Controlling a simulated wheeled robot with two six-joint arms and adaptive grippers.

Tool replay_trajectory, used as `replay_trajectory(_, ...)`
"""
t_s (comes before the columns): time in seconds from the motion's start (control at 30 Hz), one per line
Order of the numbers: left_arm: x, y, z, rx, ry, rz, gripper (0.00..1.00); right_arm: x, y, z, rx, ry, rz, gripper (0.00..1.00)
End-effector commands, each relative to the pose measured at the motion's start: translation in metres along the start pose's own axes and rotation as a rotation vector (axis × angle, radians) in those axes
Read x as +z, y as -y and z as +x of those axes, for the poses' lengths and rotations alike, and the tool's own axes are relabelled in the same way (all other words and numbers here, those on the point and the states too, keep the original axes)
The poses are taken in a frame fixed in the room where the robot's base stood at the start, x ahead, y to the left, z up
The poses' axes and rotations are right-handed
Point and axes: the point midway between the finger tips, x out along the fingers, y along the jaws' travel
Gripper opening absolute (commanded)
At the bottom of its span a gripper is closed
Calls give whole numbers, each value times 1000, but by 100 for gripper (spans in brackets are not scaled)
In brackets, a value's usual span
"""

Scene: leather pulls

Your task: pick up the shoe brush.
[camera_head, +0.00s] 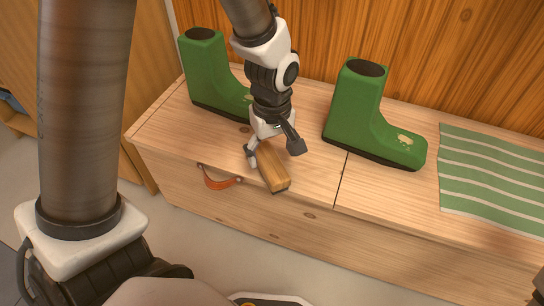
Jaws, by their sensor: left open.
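The shoe brush (272,170) is a wooden block lying on the light wooden bench top, close to its front edge. My left gripper (272,151) points down over the far end of the brush. Its fingers are apart, one to the left of the brush and one to the right. The gripper hides the far end of the brush, and I cannot tell whether a finger touches it. My right gripper is not in view.
A green boot (207,68) stands behind my gripper to the left, and another green boot (357,112) stands to the right. Each has a pale patch. A green striped mat (492,178) lies at the right. A leather pull (217,180) hangs on the bench front (300,225).

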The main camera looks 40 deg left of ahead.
Motion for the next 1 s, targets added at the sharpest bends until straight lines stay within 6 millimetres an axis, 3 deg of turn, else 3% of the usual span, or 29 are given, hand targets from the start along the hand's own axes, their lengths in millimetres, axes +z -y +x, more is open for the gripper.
replay_trajectory(0.03, -3, 1, 21, 1, 3, 0, 79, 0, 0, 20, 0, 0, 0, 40)
replay_trajectory(0.13, -5, 2, 34, 0, 1, 0, 79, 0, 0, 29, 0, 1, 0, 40)
replay_trajectory(0.4, -5, 1, 36, 1, 1, 1, 79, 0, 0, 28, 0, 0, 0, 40)
replay_trajectory(0.47, -5, 1, 36, 1, 1, 1, 61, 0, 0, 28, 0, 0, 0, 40)
replay_trajectory(0.6, -5, 1, 36, 1, 1, 1, 12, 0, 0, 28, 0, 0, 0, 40)
replay_trajectory(0.67, -5, 1, 36, 1, 1, 2, 12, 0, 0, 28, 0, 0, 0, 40)
replay_trajectory(0.7, -5, 1, 36, 1, 1, 2, 6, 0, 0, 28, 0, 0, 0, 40)
replay_trajectory(1.0, -5, 1, 33, 0, 1, 2, 6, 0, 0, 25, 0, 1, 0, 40)
